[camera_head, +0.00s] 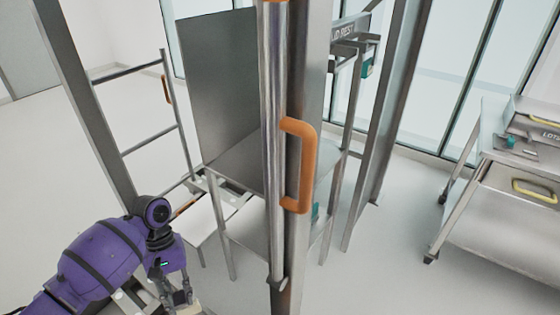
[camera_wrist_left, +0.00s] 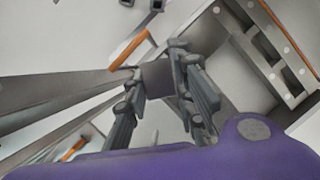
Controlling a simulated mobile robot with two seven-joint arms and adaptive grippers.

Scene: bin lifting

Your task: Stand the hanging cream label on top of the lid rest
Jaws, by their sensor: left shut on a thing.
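My left gripper (camera_head: 176,298) is low at the bottom left of the head view, left of the steel column. It also shows in the wrist view (camera_wrist_left: 164,88), its fingers shut on a small flat piece (camera_wrist_left: 157,78) that looks grey-brown in shade. In the head view a cream patch (camera_head: 189,310) shows at the fingertips, cut by the picture's edge; I take it for the cream label. The lid rest (camera_head: 343,30), with dark lettering, is at the top right of the column, partly hidden by it and far from the gripper. My right gripper is not in view.
A steel column with an orange handle (camera_head: 300,165) stands in the middle. Behind it is a steel table (camera_head: 245,165) with an upright panel (camera_head: 220,85). A trolley (camera_head: 480,205) stands at the right. The floor between column and trolley is clear.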

